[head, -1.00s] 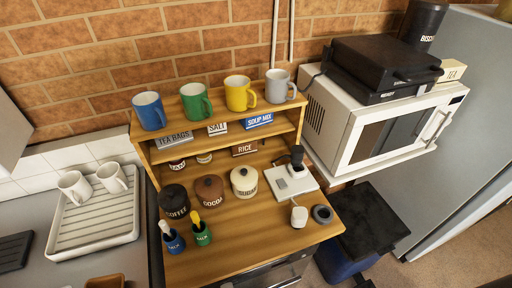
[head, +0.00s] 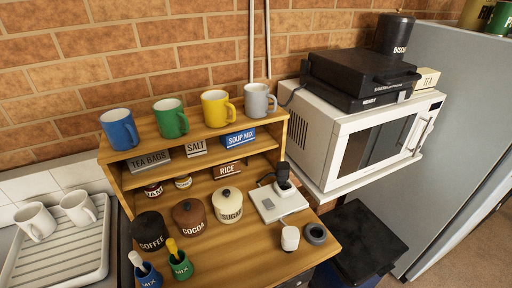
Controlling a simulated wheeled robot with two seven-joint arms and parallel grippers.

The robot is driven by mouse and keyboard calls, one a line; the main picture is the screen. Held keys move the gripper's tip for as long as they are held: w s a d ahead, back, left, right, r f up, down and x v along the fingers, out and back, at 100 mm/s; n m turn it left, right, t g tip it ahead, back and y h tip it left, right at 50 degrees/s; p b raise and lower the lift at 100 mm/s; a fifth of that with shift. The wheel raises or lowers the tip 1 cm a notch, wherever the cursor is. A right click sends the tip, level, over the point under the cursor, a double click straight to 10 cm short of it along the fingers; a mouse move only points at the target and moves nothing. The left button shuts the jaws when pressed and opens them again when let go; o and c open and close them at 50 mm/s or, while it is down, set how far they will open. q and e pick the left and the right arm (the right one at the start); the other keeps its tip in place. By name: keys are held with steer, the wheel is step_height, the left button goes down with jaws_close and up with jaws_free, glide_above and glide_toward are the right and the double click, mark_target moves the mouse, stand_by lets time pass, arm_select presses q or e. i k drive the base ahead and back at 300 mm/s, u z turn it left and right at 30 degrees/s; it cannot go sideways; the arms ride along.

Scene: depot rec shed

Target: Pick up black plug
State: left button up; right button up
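A black plug (head: 283,177) stands upright at the back right of a white socket plate (head: 269,207) on the wooden worktop. It appears seated in the plate, though I cannot see its pins. A dark cord shows beside it on the left. A white plug-like piece (head: 290,238) sits just in front of the plate, and a dark ring-shaped object (head: 315,233) lies to its right. Neither of my grippers is in view.
A wooden shelf (head: 205,137) with mugs and labelled blocks stands behind. Lidded jars, including the cream sugar jar (head: 229,207), stand left of the plate. A white microwave (head: 370,142) is at the right, above a black-topped bin (head: 358,238).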

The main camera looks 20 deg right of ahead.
mark_target(283, 174)
steer(key=k, duration=0.85)
steer(key=u, duration=0.05)
